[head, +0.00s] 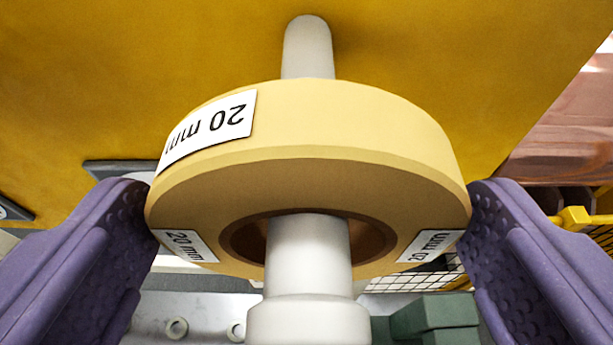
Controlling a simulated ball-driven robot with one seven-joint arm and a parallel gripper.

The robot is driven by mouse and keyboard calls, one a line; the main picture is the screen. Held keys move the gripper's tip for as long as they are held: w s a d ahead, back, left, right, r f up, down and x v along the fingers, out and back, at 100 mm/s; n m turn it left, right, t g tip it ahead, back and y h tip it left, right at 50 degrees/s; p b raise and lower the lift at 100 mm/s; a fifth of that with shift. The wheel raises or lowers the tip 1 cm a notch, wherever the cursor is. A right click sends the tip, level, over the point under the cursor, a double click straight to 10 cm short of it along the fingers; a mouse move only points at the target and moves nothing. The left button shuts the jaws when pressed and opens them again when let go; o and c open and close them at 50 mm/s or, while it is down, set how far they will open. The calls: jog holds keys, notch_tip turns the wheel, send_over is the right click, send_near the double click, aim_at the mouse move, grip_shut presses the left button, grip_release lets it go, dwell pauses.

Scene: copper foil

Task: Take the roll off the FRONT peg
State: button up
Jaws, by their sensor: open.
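A pale yellow roll (310,180) with white "20 mm" labels fills the middle of the head view. A light grey peg (308,255) passes through its brown core hole, and the peg's other end (307,50) shows above the roll against a yellow surface. My gripper (312,225) is open, with one purple ridged finger on each side of the roll. The left finger is at the roll's left edge and the right finger at its right edge. Whether either finger touches the roll is hard to tell.
A yellow panel (420,50) fills the top behind the peg. At the lower right are a yellow wire basket (590,225) and a dark green block (440,312). Small grey rings (177,328) show on a pale surface at the lower left.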

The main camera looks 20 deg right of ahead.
jog(key=c, duration=0.8)
jog(key=shift+r, duration=0.1)
